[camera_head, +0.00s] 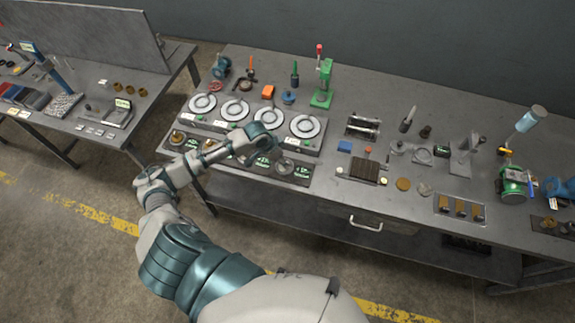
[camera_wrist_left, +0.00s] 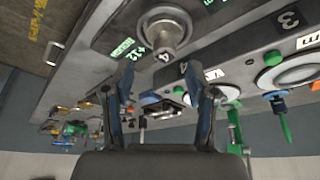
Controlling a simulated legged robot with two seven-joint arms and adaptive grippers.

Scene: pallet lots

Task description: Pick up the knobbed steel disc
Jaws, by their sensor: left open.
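The knobbed steel disc, a round grey metal piece with a raised central knob (camera_wrist_left: 168,32), shows at the top of the left wrist view, beside a green "+12" display. In the head view, a steel disc (camera_head: 285,164) sits at the right end of the front strip of the bench, close to my left gripper (camera_head: 270,150). My left gripper also shows in the left wrist view (camera_wrist_left: 159,68), with its two fingers spread and nothing between them. The disc lies just past the fingertips, apart from them as far as I can tell. My right gripper is not in view.
A row of round white-ringed dial stations (camera_head: 305,126) stands behind the strip. A green press (camera_head: 323,85) stands further back. A dark block (camera_head: 364,169) and several small parts lie to the right. A second bench (camera_head: 85,110) is at the left.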

